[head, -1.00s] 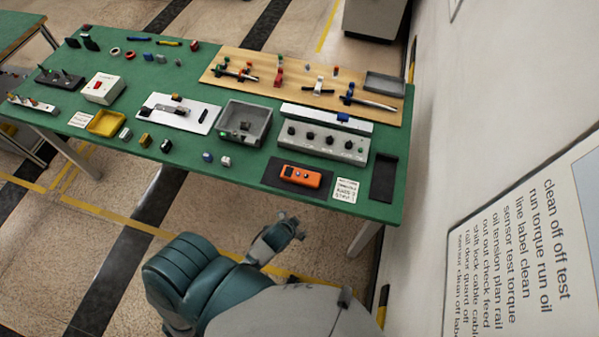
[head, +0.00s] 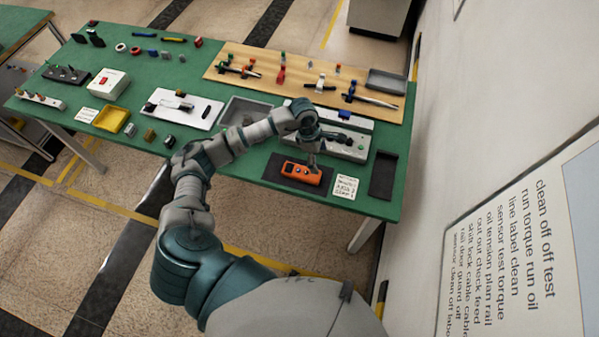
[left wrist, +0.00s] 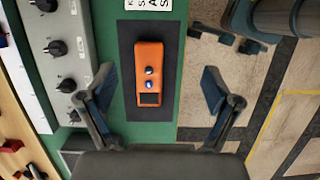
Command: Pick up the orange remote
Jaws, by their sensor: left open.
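The orange remote (head: 302,172) lies flat on a dark mat (head: 272,168) near the front edge of the green table. In the left wrist view the remote (left wrist: 150,72) shows two round buttons and a dark square at its near end. My left gripper (head: 313,160) is above the remote in the head view. In the left wrist view my left gripper (left wrist: 157,88) is open, with one finger on each side of the remote and apart from it. The gap between the fingers is empty. My right gripper is not seen.
A grey panel with black knobs (left wrist: 62,60) stands beside the mat. A white label card (head: 346,187) and a black tray (head: 383,175) lie to the remote's right. A grey bin (head: 240,112) is partly behind my arm. A wall stands at the right.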

